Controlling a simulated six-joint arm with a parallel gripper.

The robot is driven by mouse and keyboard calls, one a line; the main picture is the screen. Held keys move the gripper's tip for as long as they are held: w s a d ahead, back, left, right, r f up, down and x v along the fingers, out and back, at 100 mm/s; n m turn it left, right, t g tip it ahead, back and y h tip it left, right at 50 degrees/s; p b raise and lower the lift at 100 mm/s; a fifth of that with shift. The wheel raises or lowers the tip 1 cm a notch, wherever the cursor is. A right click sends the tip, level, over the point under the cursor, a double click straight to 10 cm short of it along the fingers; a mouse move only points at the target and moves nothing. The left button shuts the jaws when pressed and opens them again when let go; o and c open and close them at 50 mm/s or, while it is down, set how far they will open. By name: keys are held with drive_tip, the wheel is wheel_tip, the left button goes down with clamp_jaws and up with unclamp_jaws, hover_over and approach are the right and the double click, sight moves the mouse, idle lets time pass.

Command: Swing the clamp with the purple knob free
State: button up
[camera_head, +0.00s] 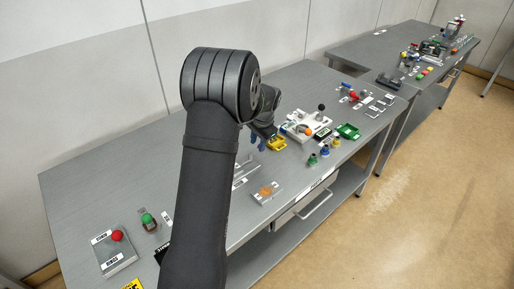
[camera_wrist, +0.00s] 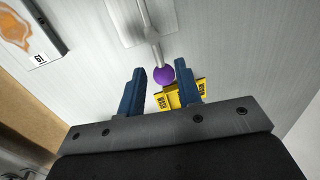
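The purple knob (camera_wrist: 164,75) shows in the wrist view at the end of a thin metal lever (camera_wrist: 146,25). The lever runs up to a pale clamp base (camera_wrist: 125,22) at the top of the picture. My gripper (camera_wrist: 161,69) is open, with its two blue fingers on either side of the knob. A gap shows on the left of the knob; I cannot tell whether it touches the right finger. In the head view my gripper (camera_head: 257,143) is low over the table, partly behind my arm, and the purple knob cannot be made out.
A plate with an orange shape (camera_head: 267,192) lies nearer the front edge. A white fixture (camera_head: 296,127) stands to the right.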

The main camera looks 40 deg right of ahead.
sight(257, 150)
drive_tip(key=shift+w+f, duration=0.15)
drive_tip(key=shift+f, duration=0.65)
drive_tip(key=shift+w+f, duration=0.15)
drive_tip(key=shift+f, duration=0.65)
clamp_jaws()
